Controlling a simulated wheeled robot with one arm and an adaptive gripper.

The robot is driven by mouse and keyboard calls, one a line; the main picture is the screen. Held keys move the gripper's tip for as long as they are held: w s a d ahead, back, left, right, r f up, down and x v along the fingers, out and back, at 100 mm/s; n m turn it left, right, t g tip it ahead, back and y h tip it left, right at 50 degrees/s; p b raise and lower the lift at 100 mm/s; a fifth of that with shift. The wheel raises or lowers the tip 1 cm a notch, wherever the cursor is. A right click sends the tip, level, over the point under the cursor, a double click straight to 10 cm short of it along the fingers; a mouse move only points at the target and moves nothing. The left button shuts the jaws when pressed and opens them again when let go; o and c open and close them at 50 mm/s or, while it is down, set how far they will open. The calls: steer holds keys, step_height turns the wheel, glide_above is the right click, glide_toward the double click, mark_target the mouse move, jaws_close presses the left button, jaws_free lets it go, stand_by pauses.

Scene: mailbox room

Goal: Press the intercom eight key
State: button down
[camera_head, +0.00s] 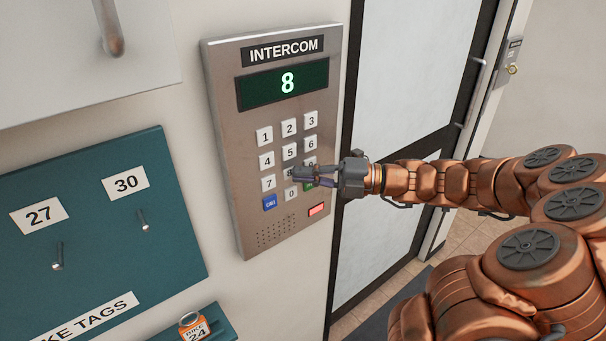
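The intercom (230,130) is a grey metal panel on the wall with a keypad. Its green display (288,83) reads "8". The eight key (289,173) is largely hidden by my gripper's fingertips. My gripper (298,174) reaches in from the right, with its fingertips at the eight key; I cannot tell whether they touch it. The fingers look close together, but their gap is not clear. The blue call key (270,203) and the zero key (291,193) show below.
A teal board (100,220) with tags 27 and 30 and hooks is at the left. An orange tag marked 24 (194,326) lies on a teal ledge below. A glass door (410,90) with a dark frame stands right of the intercom, behind my arm.

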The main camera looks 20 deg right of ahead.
steer(key=v, duration=0.7)
steer(key=shift+s+d, duration=0.2)
steer(key=shift+s, duration=0.15)
steer(key=shift+a+r, duration=0.1)
steer(key=s+a+f+n+g+h, duration=0.3)
steer(key=s+a+n+g, duration=0.25)
steer(key=a+n, duration=0.4)
steer(key=s+a+f+n+g+h, duration=0.2)
steer(key=s+a+f+n+g, duration=0.3)
steer(key=a+n, duration=0.5)
steer(key=s+d+f+n+h, duration=0.1)
steer(key=s+d+n+h, duration=0.2)
steer(key=n, duration=0.8)
steer(key=s+d+f+n+h, duration=0.2)
steer(key=s+d+n+h, duration=0.2)
steer(key=s+n+h, duration=0.3)
steer(key=shift+s+d+f+n, duration=0.3)
steer(key=shift+s+n, duration=1.1)
steer(key=shift+n, duration=0.95)
